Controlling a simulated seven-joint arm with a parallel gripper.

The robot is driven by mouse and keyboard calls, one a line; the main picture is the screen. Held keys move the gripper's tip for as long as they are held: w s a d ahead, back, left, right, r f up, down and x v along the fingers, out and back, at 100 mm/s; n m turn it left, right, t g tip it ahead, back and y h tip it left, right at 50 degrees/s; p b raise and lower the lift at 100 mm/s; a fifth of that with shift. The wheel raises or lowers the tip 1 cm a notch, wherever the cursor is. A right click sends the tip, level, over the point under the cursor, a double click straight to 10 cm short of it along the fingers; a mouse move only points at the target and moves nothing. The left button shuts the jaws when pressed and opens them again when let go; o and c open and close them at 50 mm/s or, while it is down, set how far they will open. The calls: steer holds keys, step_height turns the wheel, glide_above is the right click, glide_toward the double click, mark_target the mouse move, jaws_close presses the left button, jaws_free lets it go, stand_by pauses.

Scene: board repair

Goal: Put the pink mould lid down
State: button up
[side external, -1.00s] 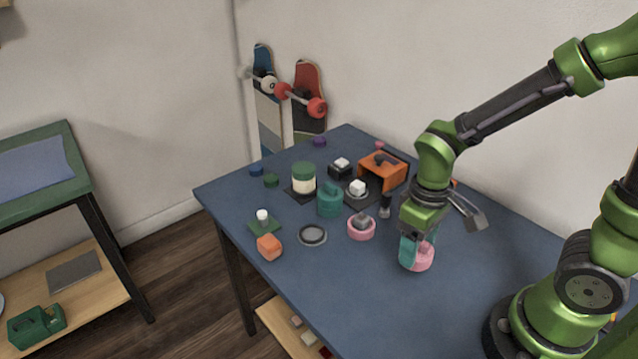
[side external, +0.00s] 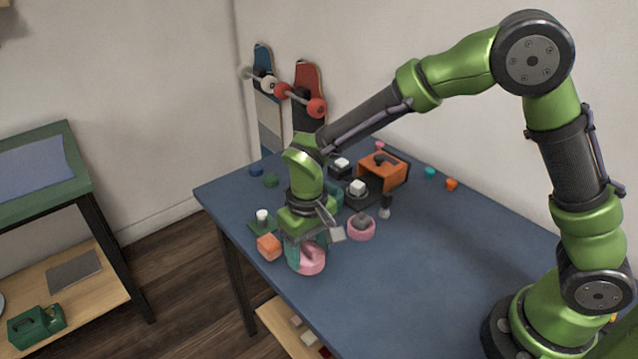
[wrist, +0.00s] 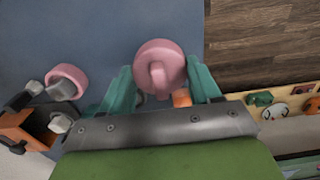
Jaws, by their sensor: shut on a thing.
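The pink mould lid (side external: 312,262) is a round pink disc with a raised grip bar. It is at the front-left part of the blue table, and I cannot tell whether it touches the tabletop. My gripper (side external: 302,250) is shut on it from above. In the wrist view the lid (wrist: 160,50) sits between the teal fingers of my gripper (wrist: 161,76). A pink ring-shaped mould (side external: 361,233) with a grey piece inside stands to the right of the lid; the mould also shows in the wrist view (wrist: 66,72).
An orange block (side external: 268,246) is close to the lid's left. A white-topped piece on a green square (side external: 262,222) stands behind it. An orange box (side external: 382,172) is at the back. The table's front edge is near; the table's right-hand middle is clear.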

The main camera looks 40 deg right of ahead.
steer(key=shift+w+a+f, duration=0.1)
steer(key=shift+w+a, duration=0.15)
steer(key=shift+w, duration=0.25)
steer(key=shift+w+a, duration=0.2)
steer(key=shift+w, duration=0.3)
steer(key=shift+w+a+f, duration=0.1)
steer(key=shift+w+f, duration=0.1)
steer(key=shift+f, duration=1.6)
steer(key=shift+f, duration=0.15)
steer(key=o, duration=1.1)
steer(key=shift+c, duration=0.2)
